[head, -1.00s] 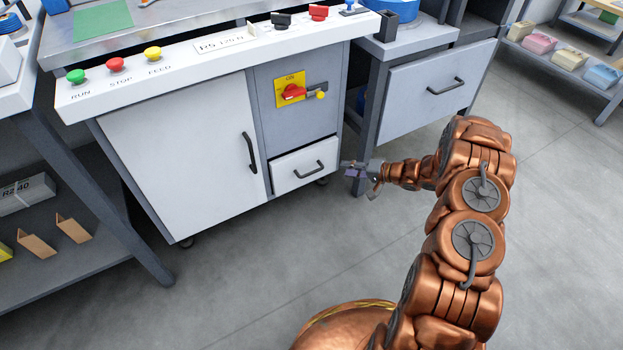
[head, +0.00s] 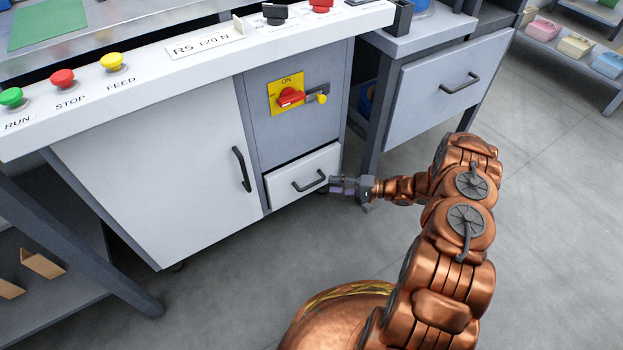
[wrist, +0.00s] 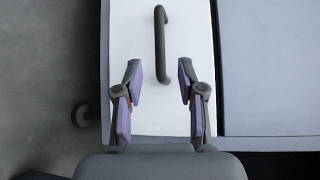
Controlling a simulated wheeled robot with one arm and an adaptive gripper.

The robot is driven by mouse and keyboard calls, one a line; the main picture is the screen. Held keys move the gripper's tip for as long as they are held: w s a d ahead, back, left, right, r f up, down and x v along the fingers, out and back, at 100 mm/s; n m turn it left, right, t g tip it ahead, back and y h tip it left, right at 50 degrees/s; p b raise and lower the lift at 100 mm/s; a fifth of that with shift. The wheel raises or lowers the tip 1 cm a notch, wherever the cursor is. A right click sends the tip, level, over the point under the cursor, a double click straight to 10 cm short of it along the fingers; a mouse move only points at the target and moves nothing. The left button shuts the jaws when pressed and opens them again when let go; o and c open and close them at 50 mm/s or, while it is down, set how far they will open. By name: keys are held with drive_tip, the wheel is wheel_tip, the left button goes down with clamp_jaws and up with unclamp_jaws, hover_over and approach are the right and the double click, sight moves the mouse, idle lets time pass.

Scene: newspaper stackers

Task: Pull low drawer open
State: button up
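The low drawer (head: 291,189) is a small white front at the bottom right of the machine cabinet, with a dark bar handle (head: 310,183). The drawer looks closed. My gripper (head: 337,186) is at the right side of the drawer front, close to the handle's right end. In the wrist view the drawer front (wrist: 187,30) fills the middle, and the handle (wrist: 160,45) lies ahead, in line with the gap between my fingers. My gripper (wrist: 160,82) is open and empty, with purple pads apart.
A white cabinet door (head: 165,160) with its own handle is left of the drawer. A red rotary switch (head: 291,97) on a yellow plate sits above. A grey bench with a larger drawer (head: 452,85) stands to the right. Floor in front is clear.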

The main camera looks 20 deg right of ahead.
sight(314, 183)
drive_tip(key=b+x, duration=0.2)
drive_tip(key=x, duration=0.5)
drive_tip(key=shift+a, duration=0.35)
clamp_jaws()
idle(0.4)
